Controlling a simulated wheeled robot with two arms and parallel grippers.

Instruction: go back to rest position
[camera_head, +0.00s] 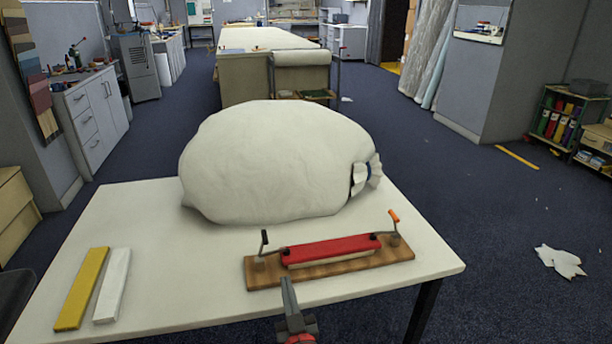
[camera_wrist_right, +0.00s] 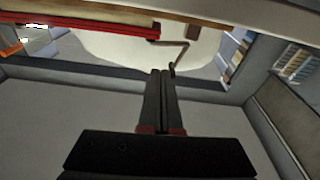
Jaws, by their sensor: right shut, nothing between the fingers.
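My right gripper (camera_head: 287,284) is at the front edge of the white table (camera_head: 185,290), just in front of a wooden board (camera_head: 330,270). It is shut and empty. In the right wrist view my right gripper (camera_wrist_right: 164,75) shows its two dark fingers pressed together. My left gripper is not in view.
The board carries a red bar (camera_head: 331,249) and two cranks, one orange-tipped (camera_head: 394,216). A large white sack (camera_head: 275,165) fills the table's back half. A yellow bar (camera_head: 82,288) and a white bar (camera_head: 112,285) lie at left. The table between them and the board is clear.

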